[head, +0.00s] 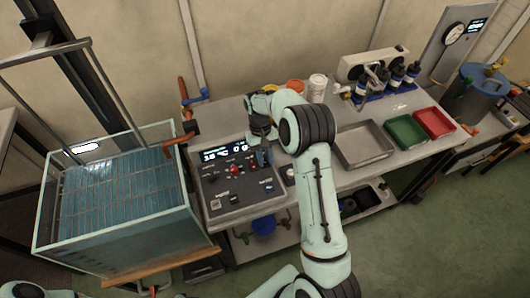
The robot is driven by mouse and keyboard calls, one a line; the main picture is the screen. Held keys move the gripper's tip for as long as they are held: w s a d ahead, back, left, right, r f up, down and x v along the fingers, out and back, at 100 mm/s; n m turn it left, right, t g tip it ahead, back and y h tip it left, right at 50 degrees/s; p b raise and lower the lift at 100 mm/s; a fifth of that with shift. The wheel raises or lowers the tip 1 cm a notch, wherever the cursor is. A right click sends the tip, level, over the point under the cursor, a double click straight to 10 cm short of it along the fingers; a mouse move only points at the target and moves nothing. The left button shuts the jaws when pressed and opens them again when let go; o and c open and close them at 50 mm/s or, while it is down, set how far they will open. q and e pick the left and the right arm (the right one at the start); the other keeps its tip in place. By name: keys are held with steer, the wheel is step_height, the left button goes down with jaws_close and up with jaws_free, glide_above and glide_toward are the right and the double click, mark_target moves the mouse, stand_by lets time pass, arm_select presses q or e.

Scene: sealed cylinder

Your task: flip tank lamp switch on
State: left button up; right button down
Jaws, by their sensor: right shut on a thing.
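A dark control panel (237,190) with a lit display (225,154), a red knob and several small switches and buttons lies on the bench, right of the tank. My right gripper (263,158) points down at the panel's upper right corner. Its jaws are shut on a small part there, which the fingers mostly hide. I cannot read the labels, so I cannot tell which control is the lamp switch. The glass tank (115,205) with blue-grey slats stands on the left. A bright white patch (83,148) glows at its back. My left gripper is not in view.
A grey tray (364,158), a green tray (406,134) and a red tray (434,123) lie on the bench to the right. A white cup (317,87) and dark bottles stand behind. An orange-handled valve (184,91) rises near the tank's back corner.

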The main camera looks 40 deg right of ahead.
steer(key=c, duration=1.2)
jaws_free()
steer(key=shift+c, duration=0.2)
steer(key=v, duration=1.3)
steer(key=shift+r, duration=0.2)
steer(key=shift+f, duration=0.1)
